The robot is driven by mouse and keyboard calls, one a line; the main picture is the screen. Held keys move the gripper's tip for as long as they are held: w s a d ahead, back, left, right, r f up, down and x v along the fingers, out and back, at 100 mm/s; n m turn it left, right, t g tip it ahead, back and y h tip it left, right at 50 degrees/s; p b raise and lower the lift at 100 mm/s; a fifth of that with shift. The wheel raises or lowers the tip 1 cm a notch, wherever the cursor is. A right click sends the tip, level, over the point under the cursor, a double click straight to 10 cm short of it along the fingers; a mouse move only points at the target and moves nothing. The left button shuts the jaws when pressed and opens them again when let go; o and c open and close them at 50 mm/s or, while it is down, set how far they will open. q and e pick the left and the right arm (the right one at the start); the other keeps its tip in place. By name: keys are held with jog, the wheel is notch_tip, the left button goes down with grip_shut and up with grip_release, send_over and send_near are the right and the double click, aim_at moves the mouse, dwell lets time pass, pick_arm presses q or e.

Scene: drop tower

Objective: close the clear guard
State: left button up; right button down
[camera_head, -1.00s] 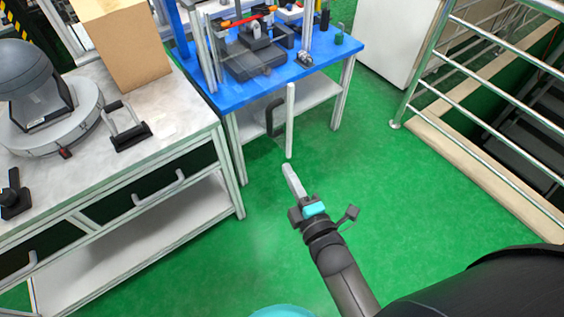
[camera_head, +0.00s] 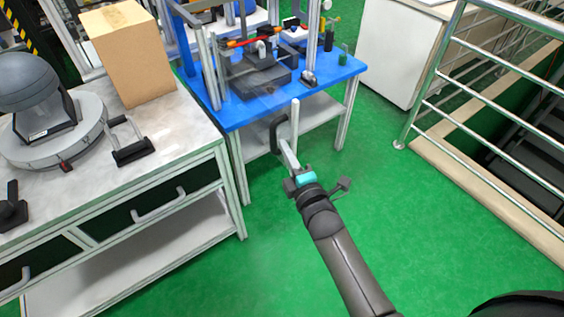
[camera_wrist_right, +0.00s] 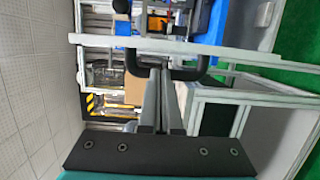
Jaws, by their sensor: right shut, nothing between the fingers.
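The clear guard stands open, swung out toward me from the blue drop-tower table. Its pale edge bar (camera_head: 295,122) and black handle (camera_head: 277,135) show best; its clear pane is barely visible. My right gripper (camera_head: 286,147) is shut and empty, its fingertips close by the handle and edge bar. In the right wrist view, the shut fingers (camera_wrist_right: 160,85) point at the gap between the handle (camera_wrist_right: 205,64) and the pale edge bar (camera_wrist_right: 170,46). I cannot tell whether they touch the guard. My left gripper is not in view.
The blue table (camera_head: 345,72) carries the tower and small tools. A workbench (camera_head: 190,128) with a cardboard box (camera_head: 130,58) stands at left. A metal railing (camera_head: 450,116) borders the right. Green floor between them is clear.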

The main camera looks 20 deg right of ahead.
jog(key=shift+w+d, duration=0.25)
jog(key=shift+d, duration=0.5)
jog(key=shift+d, duration=0.1)
